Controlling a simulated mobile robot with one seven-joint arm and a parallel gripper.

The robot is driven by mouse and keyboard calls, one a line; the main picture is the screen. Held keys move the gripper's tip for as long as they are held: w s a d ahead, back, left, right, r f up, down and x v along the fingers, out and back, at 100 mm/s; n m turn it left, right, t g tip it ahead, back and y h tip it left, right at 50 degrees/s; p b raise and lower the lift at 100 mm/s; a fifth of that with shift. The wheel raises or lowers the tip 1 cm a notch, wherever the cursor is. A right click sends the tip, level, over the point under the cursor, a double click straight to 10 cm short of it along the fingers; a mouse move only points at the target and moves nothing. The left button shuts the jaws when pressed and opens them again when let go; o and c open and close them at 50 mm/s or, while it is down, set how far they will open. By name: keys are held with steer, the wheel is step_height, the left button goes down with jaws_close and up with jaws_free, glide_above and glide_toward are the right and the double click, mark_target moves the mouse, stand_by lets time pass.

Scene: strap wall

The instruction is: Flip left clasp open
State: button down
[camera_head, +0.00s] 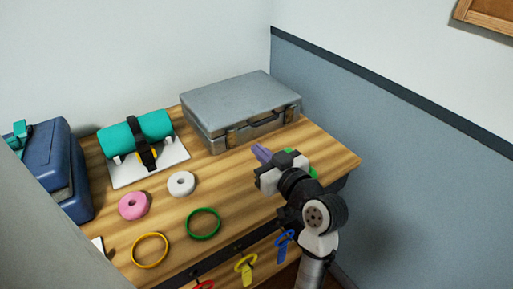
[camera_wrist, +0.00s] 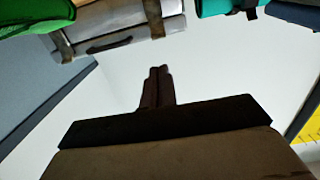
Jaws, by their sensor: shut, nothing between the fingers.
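A grey metal case (camera_head: 240,97) lies shut at the back right of the wooden table. Its front carries a dark handle (camera_head: 264,126) between two brownish clasps. The left clasp (camera_head: 232,138) and the right clasp (camera_head: 289,114) both appear to lie against the front, though they are small. In the wrist view the case is at the top, with the left clasp (camera_wrist: 154,20) to the right of the handle (camera_wrist: 108,44). My gripper (camera_head: 261,153) is shut and empty, in front of the case and apart from it. Its fingers also show in the wrist view (camera_wrist: 157,76).
A teal roll (camera_head: 135,134) on a white stand is left of the case. A blue box (camera_head: 52,165) stands at the far left. Pink and white rings and flat hoops lie in front. A wall borders the right.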

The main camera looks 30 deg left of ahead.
steer(key=shift+w+a+r+b, duration=0.25)
steer(key=shift+a+r, duration=0.45)
steer(key=shift+r, duration=0.3)
steer(key=shift+w+a+r+b, duration=0.2)
steer(key=shift+a+r, duration=0.5)
steer(key=shift+r, duration=0.25)
steer(key=p, duration=0.3)
glide_above(233, 131)
steer(key=shift+f, duration=0.1)
steer(key=f, duration=0.1)
steer(key=d+f, duration=0.1)
steer(key=f, duration=0.2)
steer(key=shift+s+d+p, duration=0.25)
steer(key=shift+p, duration=0.05)
steer(key=shift+f, duration=0.1)
